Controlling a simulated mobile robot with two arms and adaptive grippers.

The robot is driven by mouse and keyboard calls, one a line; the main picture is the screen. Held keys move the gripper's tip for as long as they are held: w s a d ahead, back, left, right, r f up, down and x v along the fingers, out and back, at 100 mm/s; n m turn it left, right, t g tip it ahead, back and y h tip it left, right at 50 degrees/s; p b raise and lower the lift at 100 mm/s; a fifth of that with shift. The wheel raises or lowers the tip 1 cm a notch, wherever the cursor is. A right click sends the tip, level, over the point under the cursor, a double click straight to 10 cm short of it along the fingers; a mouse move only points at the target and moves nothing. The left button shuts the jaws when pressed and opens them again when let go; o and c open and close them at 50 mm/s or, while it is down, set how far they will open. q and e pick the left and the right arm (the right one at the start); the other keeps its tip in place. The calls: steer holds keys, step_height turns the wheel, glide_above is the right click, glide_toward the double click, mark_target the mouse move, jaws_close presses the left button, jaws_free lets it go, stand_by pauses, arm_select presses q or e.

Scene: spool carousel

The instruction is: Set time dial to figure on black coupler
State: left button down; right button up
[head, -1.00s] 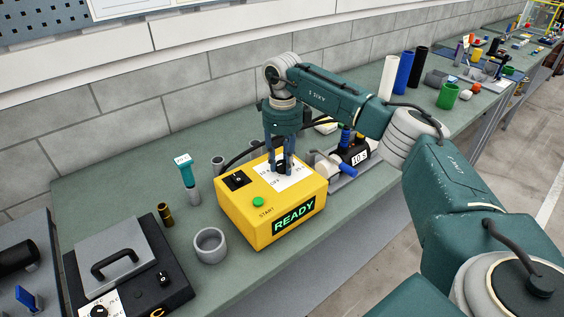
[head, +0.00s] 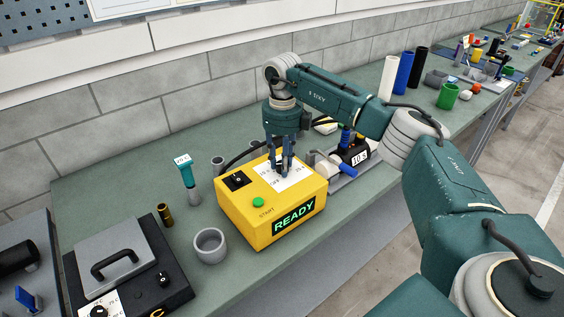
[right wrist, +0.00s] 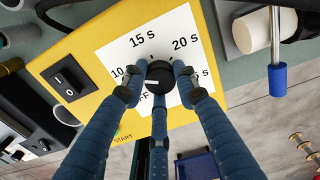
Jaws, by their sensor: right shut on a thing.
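The yellow timer box (head: 243,215) stands on the bench with a white dial plate (right wrist: 118,48) on top. The plate reads OFF, 10 s, 15 s, 20 s and a partly covered figure. My right gripper (head: 281,170) points down over the plate. In the right wrist view its blue fingers are shut around the round black time dial (right wrist: 162,75). The dial's white mark points left, toward the 10 s and OFF side; exactly which is unclear. The black coupler (head: 353,150), right of the box, bears the figure 10 s. My left gripper is not in view.
A black rocker switch (head: 236,180), green START button (head: 258,202) and lit READY display (head: 294,215) are on the box. A grey ring (head: 209,246) stands left of it. A blue-handled clamp (head: 345,170) is close on the right.

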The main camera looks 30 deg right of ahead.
steer(key=shift+d, duration=0.1)
steer(key=o, duration=1.1)
steer(key=shift+s, duration=0.1)
steer(key=shift+o, duration=0.2)
steer(key=shift+r, duration=0.1)
step_height(320, 180, up, 12)
steer(key=shift+s, duration=0.15)
